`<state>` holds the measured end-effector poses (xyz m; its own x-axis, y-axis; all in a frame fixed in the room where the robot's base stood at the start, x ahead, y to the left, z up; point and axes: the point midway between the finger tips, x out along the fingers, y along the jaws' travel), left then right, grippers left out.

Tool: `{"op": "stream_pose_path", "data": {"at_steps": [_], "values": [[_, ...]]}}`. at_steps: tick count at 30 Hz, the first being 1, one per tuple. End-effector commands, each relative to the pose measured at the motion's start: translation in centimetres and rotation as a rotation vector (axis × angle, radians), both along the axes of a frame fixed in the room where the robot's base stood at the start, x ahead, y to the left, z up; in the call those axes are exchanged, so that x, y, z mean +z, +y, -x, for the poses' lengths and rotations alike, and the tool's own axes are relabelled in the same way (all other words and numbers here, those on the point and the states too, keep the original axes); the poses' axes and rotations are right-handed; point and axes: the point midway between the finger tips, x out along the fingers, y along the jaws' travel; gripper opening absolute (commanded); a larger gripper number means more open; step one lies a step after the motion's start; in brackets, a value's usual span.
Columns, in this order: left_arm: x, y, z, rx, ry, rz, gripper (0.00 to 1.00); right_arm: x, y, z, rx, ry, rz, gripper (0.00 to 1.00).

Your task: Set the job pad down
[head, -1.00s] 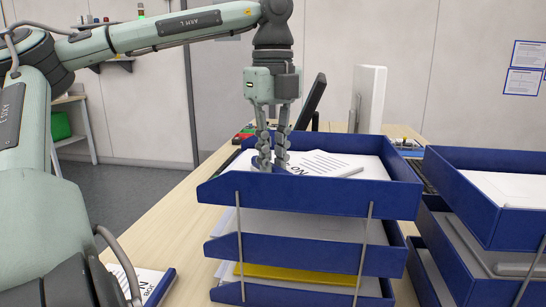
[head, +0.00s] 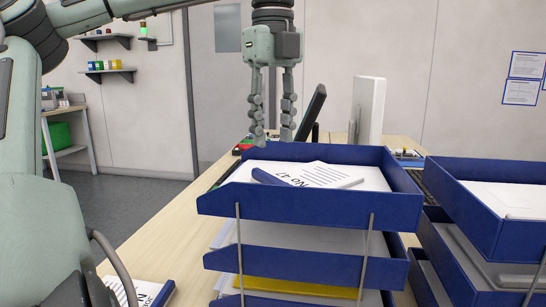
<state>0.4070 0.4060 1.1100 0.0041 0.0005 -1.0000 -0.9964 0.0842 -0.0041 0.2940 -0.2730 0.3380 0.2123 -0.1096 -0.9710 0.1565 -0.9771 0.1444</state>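The job pad (head: 322,174), white with printed lines, "No 47" lettering and a blue bound edge, lies in the top tray (head: 310,205) of the middle blue tray stack. It rests on other white paper and looks slightly tilted; the tray's front wall hides part of it. My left gripper (head: 272,137) is open and empty above the tray's back left, its fingers apart and clear of the pad. My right gripper is not in view.
A second blue tray stack (head: 490,215) stands close on the right. Another pad (head: 146,291) lies on the wooden table (head: 160,245) at lower left. A dark monitor (head: 311,112) and a white upright panel (head: 369,110) stand behind the trays.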

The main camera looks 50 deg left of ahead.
Motion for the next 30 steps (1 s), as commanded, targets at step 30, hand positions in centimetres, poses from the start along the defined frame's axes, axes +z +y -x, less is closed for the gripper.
{"op": "stream_pose_path", "data": {"at_steps": [30], "values": [[4.5,0.0,0.0,-0.001,0.001,0.0,0.36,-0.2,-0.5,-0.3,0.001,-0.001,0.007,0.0]]}}
